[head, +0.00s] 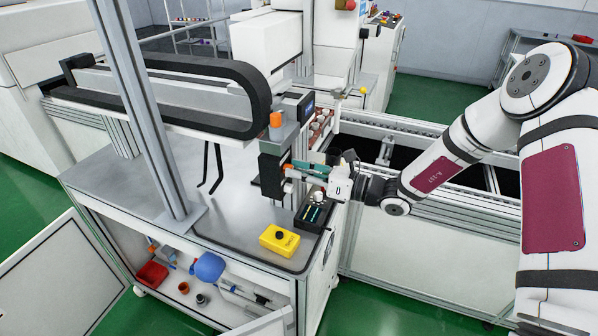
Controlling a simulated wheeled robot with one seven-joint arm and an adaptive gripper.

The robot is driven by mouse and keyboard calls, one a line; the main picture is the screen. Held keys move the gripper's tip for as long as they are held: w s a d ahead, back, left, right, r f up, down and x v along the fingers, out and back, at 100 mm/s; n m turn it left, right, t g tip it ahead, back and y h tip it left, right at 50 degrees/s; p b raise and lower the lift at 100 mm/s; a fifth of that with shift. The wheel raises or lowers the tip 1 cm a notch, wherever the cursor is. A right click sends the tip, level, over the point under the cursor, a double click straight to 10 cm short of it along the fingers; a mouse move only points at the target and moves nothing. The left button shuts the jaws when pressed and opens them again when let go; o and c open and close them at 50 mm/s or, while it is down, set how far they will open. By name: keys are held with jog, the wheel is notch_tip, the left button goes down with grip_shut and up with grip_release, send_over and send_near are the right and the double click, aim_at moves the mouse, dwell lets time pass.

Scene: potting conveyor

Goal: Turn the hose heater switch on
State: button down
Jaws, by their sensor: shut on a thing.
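My gripper (291,171) reaches in from the right, its fingers pointing left at the upright black dispensing unit (270,175). No label for the switch is readable.
A yellow box (279,240) with a black button stands at the table's front edge. A metal post (150,110) and black cable chain (255,90) stand left. Dark bent hoses (211,165) hang over the grey tabletop (120,175). Conveyor rails (410,130) lie behind my arm.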

dwell(0.5)
jog(key=c, duration=1.7)
grip_release()
jog(key=shift+d, duration=0.1)
jog(key=v, duration=1.2)
